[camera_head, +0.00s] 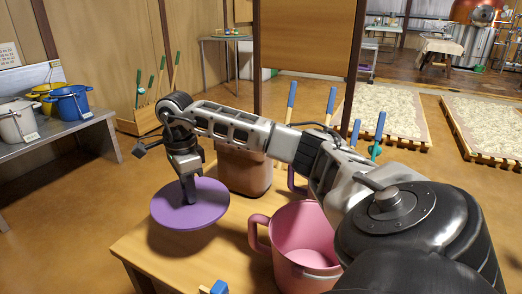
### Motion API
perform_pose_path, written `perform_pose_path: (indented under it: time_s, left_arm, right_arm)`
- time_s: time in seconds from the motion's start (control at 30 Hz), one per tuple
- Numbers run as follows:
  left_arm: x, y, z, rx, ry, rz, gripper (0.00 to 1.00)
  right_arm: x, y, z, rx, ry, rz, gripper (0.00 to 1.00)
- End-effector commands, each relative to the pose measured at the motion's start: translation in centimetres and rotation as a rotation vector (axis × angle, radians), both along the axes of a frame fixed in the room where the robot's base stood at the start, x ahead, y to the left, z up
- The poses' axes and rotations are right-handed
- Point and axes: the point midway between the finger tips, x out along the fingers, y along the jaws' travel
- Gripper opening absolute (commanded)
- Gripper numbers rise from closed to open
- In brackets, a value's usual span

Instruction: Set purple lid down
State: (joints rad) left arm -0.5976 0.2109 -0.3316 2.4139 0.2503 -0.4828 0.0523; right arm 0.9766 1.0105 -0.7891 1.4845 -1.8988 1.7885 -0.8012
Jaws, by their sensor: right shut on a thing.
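The purple lid (178,212) is a flat round disc over the left part of the wooden table, roughly level. My right gripper (190,198) points down and is shut on the lid near its middle. A shadow lies on the table below and beside the lid; I cannot tell how large the gap under it is. My right arm comes in from the lower right and crosses the view. My left gripper is not in view.
A pink pot (302,240) with a handle stands on the table (150,262), right of the lid. A brown jar (244,172) stands behind, partly covered by my arm. A small blue-ended tool (218,287) lies at the front. A bench (75,135) with several pots is at left.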

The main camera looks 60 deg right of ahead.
Motion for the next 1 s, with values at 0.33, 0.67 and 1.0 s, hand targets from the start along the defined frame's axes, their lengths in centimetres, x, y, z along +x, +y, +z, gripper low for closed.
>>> perform_pose_path:
  time_s: [0.33,0.67,1.0]
  left_arm:
    - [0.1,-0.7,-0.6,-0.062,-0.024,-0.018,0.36]
    - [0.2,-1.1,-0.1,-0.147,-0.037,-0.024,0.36]
    - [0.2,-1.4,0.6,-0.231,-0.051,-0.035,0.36]
  right_arm:
    - [-0.4,-2.9,-3.8,-0.006,0.007,-0.254,0.02]
    - [-0.3,-2.8,-8.0,-0.005,0.005,-0.25,0.02]
    - [-0.3,-2.9,-11.8,-0.005,0.002,-0.249,0.02]
